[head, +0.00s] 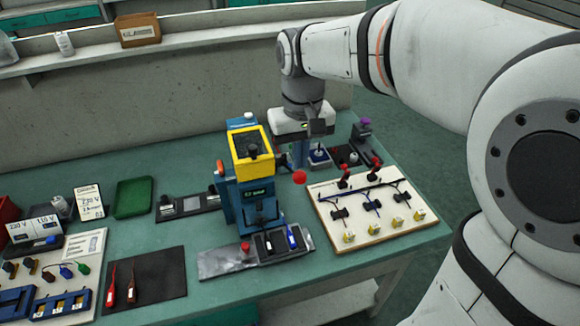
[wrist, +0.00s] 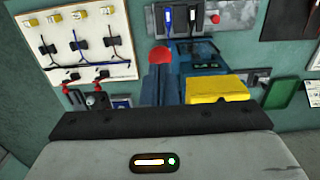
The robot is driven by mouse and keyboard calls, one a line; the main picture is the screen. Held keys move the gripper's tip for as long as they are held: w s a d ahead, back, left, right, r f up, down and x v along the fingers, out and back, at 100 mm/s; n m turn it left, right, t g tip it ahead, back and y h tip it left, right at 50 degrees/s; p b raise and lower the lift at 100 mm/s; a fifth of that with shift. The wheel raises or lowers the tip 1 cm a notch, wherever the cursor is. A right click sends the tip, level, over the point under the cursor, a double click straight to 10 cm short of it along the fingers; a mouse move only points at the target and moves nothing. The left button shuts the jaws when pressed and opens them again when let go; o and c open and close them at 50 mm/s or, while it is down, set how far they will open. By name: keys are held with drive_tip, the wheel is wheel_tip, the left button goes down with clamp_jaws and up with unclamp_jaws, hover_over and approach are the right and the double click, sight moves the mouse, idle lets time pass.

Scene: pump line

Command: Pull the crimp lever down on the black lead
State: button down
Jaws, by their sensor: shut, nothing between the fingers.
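The crimp press (head: 252,185) is blue with a yellow top and stands mid-table; its yellow top also shows in the wrist view (wrist: 218,89). The lever's red ball knob (head: 299,177) sticks out at the press's right side. In the wrist view the knob (wrist: 161,54) lies at the tips of my gripper (wrist: 160,68). My gripper is shut and empty, pointing down beside the press; I cannot tell whether it touches the knob. A black holder (head: 278,243) in front of the press carries a blue piece (head: 291,237) and a dark piece with a white end (head: 268,243), possibly the black lead.
A cream board (head: 372,236) with wires and red-handled clamps lies right of the press. Left are a dark mat (head: 145,280) with two red-brown tools, a green tray (head: 133,197) and a grey-black plate (head: 187,206). A red button (head: 245,247) sits beside the black holder.

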sight(302, 181)
drive_tip(key=shift+f, duration=0.1)
idle(0.3)
drive_tip(key=shift+f+b, duration=0.8)
drive_tip(key=shift+f, duration=0.25)
drive_tip(key=shift+s+d+f+b, duration=0.15)
drive_tip(key=shift+s+f+b, duration=0.25)
drive_tip(key=shift+f+b, duration=0.3)
drive_tip(key=shift+f, duration=0.1)
drive_tip(key=shift+s+d+f+b, duration=0.1)
drive_tip(key=shift+s+f+b, duration=0.2)
drive_tip(key=shift+f+b, duration=0.45)
drive_tip(key=shift+f, duration=0.2)
drive_tip(key=shift+s+f+b, duration=0.25)
drive_tip(key=shift+f+b, duration=0.25)
drive_tip(key=shift+f, duration=0.4)
